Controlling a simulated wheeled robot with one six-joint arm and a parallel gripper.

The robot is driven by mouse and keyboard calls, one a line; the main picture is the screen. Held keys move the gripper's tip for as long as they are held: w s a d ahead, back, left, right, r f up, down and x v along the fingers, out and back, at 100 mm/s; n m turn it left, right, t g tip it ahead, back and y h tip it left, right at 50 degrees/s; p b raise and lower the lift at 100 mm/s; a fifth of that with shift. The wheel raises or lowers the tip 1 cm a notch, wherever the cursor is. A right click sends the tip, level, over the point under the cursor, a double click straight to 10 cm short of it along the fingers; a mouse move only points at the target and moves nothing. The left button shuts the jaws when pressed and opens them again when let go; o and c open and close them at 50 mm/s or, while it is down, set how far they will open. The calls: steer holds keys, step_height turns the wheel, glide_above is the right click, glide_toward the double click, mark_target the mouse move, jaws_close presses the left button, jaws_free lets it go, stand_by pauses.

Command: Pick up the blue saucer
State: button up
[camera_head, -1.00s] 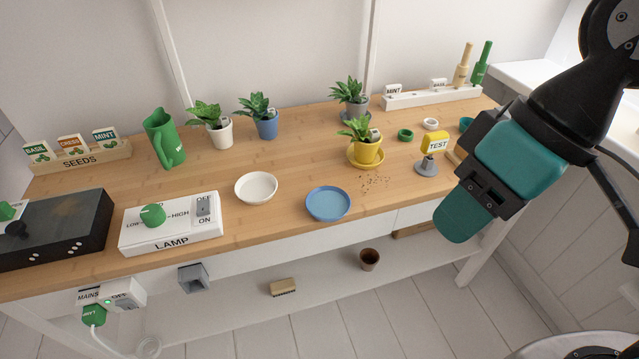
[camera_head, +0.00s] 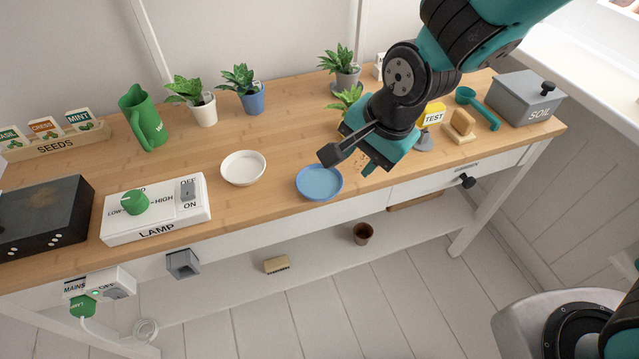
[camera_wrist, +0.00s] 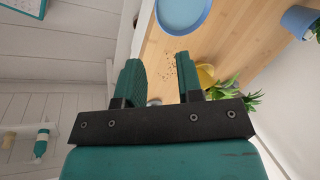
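The blue saucer (camera_head: 319,183) lies flat and empty on the wooden desk near its front edge. It also shows at the top of the wrist view (camera_wrist: 183,12), cut off by the frame edge. My gripper (camera_head: 371,167) is above the desk, just right of the saucer and apart from it. In the wrist view my gripper (camera_wrist: 158,72) has its two teal fingers spread with nothing between them.
A white bowl (camera_head: 243,168) sits left of the saucer, and the lamp box (camera_head: 157,215) farther left. Crumbs of soil lie right of the saucer. My arm partly hides a potted plant (camera_head: 346,99) behind. A yellow TEST stand (camera_head: 433,113) is to the right.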

glide_above(336, 191)
steer(key=s+d, duration=0.1)
steer(key=d, duration=0.1)
step_height(336, 191, down, 6)
steer(key=r, duration=0.1)
steer(key=shift+s+x, duration=0.15)
steer(key=shift+x, duration=1.35)
steer(key=shift+s+x, duration=0.1)
steer(key=shift+x, duration=1.4)
steer(key=shift+a, duration=0.15)
steer(key=shift+c, duration=0.5)
jaws_close()
